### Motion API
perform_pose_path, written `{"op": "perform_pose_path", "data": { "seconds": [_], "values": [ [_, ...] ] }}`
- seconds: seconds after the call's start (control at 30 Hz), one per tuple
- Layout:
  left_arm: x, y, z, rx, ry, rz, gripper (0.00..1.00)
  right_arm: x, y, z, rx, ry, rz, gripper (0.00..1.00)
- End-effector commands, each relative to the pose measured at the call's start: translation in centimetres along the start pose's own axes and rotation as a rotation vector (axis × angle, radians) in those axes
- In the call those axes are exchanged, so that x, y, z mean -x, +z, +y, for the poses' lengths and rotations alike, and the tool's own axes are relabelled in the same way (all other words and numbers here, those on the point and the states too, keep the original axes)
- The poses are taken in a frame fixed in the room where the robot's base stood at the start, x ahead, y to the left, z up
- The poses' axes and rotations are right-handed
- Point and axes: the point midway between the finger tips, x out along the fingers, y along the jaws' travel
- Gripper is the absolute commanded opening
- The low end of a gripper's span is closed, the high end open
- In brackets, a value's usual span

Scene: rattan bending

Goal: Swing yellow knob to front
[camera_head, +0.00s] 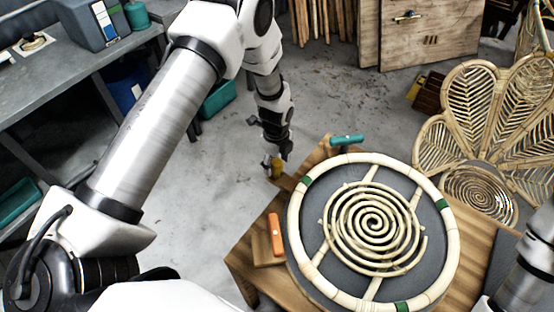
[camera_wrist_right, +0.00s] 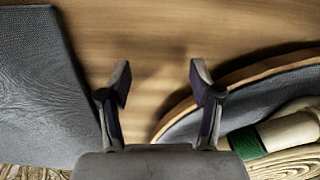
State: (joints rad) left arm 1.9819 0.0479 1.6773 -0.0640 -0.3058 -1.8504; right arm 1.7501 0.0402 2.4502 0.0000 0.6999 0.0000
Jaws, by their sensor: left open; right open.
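The yellow knob (camera_head: 277,168) sits at the left far edge of the wooden table, on a small wooden piece. My left gripper (camera_head: 276,157) points down right at the knob, with its fingers open; whether they touch the knob is too small to tell. Part of the knob is hidden by the fingers. My right gripper (camera_wrist_right: 160,80) is open and empty above the wooden tabletop (camera_wrist_right: 150,40), beside the edge of the round frame. In the head view only part of my right arm shows at the lower right.
A rattan chair back (camera_head: 472,110) is at the right. A grey workbench (camera_head: 60,85) stands at the left.

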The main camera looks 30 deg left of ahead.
Motion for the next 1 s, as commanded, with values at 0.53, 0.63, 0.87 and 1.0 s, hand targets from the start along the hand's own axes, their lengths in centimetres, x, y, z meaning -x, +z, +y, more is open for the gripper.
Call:
{"op": "perform_pose_path", "data": {
  "seconds": [0.53,0.63,0.87,1.0],
  "values": [
    [-0.97,-0.01,-0.01,0.0,-0.001,0.0,0.0,0.19,0.0,0.0,0.0,0.0,0.0,0.64],
    [-1.0,-0.01,0.0,0.001,-0.001,0.0,0.0,0.18,-0.01,0.0,0.0,0.0,0.0,0.64],
    [-1.08,-0.13,-0.04,0.011,0.0,0.0,0.0,0.07,-0.01,0.0,0.0,0.0,0.0,0.64],
    [-1.15,-0.38,-0.16,0.031,0.001,0.001,0.0,-0.08,-0.01,0.0,0.0,0.0,0.0,0.64]
  ]
}}
